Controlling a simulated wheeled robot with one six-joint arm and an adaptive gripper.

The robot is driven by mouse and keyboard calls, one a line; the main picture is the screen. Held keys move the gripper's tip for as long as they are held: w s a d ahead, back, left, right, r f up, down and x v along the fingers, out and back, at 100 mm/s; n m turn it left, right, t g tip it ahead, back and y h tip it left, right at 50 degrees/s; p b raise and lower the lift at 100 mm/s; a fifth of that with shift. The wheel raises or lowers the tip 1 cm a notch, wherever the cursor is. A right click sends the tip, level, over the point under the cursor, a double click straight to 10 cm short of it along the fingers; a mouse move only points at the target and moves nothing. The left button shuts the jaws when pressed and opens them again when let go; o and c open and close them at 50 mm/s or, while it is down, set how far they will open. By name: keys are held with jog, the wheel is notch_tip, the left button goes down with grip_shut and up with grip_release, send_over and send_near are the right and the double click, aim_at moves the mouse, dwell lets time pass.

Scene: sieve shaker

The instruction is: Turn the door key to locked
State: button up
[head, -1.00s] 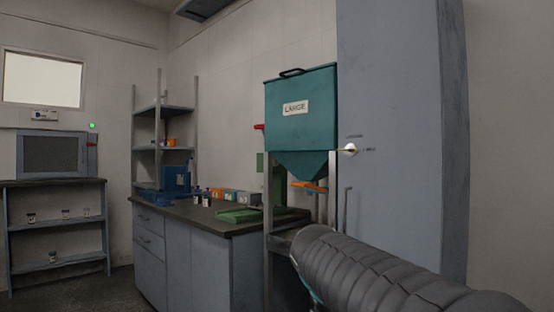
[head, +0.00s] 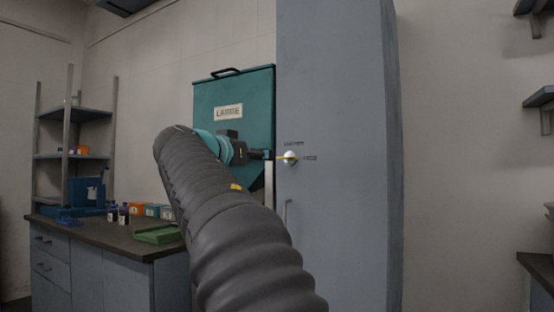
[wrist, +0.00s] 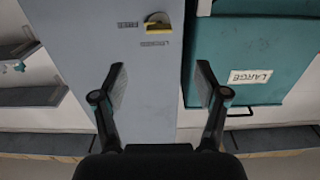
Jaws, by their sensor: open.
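The door key is a yellow bar on a round white lock (head: 291,158) on the front of the tall grey cabinet (head: 335,90). The bar lies about level and points left in the head view. One small label is above the lock and one to its right; I cannot read them surely. In the wrist view, which looks upside down, the key (wrist: 158,28) is beyond my fingertips, roughly centred between them. My gripper (wrist: 160,76) is open and empty. In the head view my gripper (head: 265,154) is just left of the key; contact is not clear there.
A teal hopper (head: 228,92) marked LARGE stands close left of the cabinet, behind my arm. A cabinet handle (head: 287,213) is below the lock. A dark-topped counter (head: 95,234) with small items is at left. Wall shelves (head: 540,96) are at far right.

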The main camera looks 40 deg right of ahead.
aim_at(283, 158)
jog(key=p+x, duration=0.2)
jog(key=x, duration=1.1)
jog(key=shift+s+d+p, duration=0.15)
jog(key=shift+d+p, duration=0.05)
jog(key=shift+p, duration=0.2)
